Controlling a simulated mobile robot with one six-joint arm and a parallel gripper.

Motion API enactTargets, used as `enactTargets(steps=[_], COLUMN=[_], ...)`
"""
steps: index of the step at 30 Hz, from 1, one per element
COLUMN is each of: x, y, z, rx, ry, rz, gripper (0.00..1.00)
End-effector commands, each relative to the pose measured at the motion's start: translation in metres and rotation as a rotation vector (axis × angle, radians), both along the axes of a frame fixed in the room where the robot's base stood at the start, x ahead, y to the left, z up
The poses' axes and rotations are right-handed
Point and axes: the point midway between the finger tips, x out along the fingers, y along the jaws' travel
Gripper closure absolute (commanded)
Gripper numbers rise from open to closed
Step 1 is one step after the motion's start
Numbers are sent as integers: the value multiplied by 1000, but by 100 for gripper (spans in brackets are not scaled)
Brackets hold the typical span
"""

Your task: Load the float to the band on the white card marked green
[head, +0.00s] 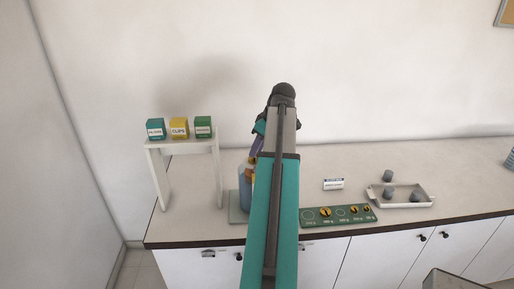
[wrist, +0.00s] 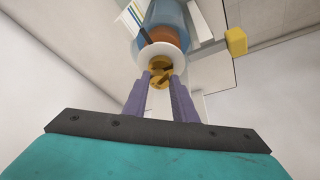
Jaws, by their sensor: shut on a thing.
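In the wrist view my gripper (wrist: 160,76) has its two purple fingers shut on a small brass slotted weight (wrist: 158,81). More brass shows just beyond it, against a white round plate (wrist: 176,50) at the end of a clear blue cylinder (wrist: 172,14). An orange-brown body, likely the float (wrist: 163,35), shows through the cylinder wall. A white card (wrist: 133,20) with coloured stripes stands beside the cylinder; I cannot make out a green band. In the head view the blue cylinder (head: 244,178) is partly hidden by my arm. Whether the held weight touches the brass beyond is unclear.
A green weight board (head: 338,215) with brass discs and empty rings lies right of my arm. A white stand (head: 185,146) with several boxes is at the left.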

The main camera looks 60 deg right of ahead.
Motion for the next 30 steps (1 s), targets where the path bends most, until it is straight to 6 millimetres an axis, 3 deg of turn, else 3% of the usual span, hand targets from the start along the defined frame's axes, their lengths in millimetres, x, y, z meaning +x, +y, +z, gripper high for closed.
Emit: enactTargets(steps=[30], x=[1], y=[1], z=[-6], rx=[0], ry=[0], rz=[2], gripper=[99])
